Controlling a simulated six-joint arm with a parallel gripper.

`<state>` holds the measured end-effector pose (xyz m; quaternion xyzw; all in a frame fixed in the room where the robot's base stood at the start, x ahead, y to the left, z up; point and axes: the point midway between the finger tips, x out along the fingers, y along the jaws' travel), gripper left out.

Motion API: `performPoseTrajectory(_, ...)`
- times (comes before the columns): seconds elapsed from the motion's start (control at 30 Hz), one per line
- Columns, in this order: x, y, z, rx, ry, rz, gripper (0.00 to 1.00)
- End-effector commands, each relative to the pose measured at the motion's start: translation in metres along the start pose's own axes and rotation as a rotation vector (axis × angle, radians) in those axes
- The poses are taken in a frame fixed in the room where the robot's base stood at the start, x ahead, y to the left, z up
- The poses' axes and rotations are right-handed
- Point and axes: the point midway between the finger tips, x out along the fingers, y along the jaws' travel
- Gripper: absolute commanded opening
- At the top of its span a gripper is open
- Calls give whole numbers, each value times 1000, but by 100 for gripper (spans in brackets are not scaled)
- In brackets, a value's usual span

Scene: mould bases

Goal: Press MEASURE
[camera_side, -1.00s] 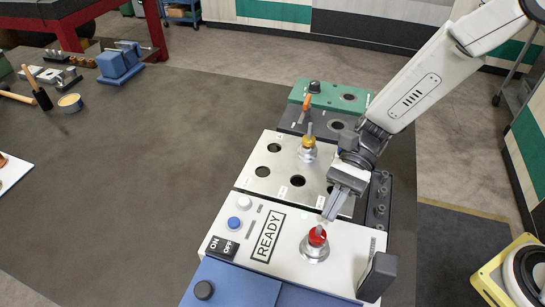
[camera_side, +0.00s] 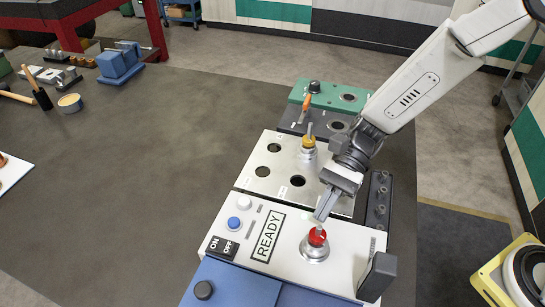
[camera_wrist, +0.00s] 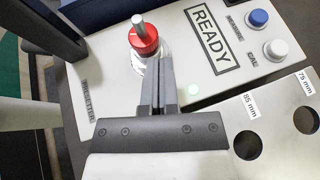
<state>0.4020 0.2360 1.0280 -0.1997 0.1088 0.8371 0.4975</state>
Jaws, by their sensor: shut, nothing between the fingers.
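The white instrument panel (camera_side: 345,240) carries a READY display (camera_side: 268,237). A blue button (camera_side: 234,223) and a white button (camera_side: 244,202) sit left of the display. In the wrist view the blue button (camera_wrist: 258,18) has a small label beside it that seems to read MEASURE; the white button (camera_wrist: 276,49) has its own short label. My gripper (camera_side: 320,218) is shut and empty, its fingertips right by the red-topped knob (camera_side: 317,237) with its silver pin. In the wrist view the fingertips (camera_wrist: 166,60) overlap the knob's edge; I cannot tell if they touch.
A metal plate with round holes (camera_side: 270,160) adjoins the panel, with a yellow-collared pin standing in it. A dark upright block (camera_side: 377,277) stands at the panel's right corner. An ON/OFF switch (camera_side: 222,247) is below the blue button. A green light (camera_wrist: 193,90) glows.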

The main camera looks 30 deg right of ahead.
Motion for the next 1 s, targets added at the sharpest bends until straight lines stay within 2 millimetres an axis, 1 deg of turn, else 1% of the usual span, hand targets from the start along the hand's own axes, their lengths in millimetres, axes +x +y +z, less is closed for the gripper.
performPoseTrajectory(0.33,24,-39,2,9,195,-136,0)
performPoseTrajectory(0.53,34,-64,8,23,312,-250,0)
performPoseTrajectory(0.8,45,-96,23,53,450,-426,0)
performPoseTrajectory(1.0,49,-114,39,87,531,-567,0)
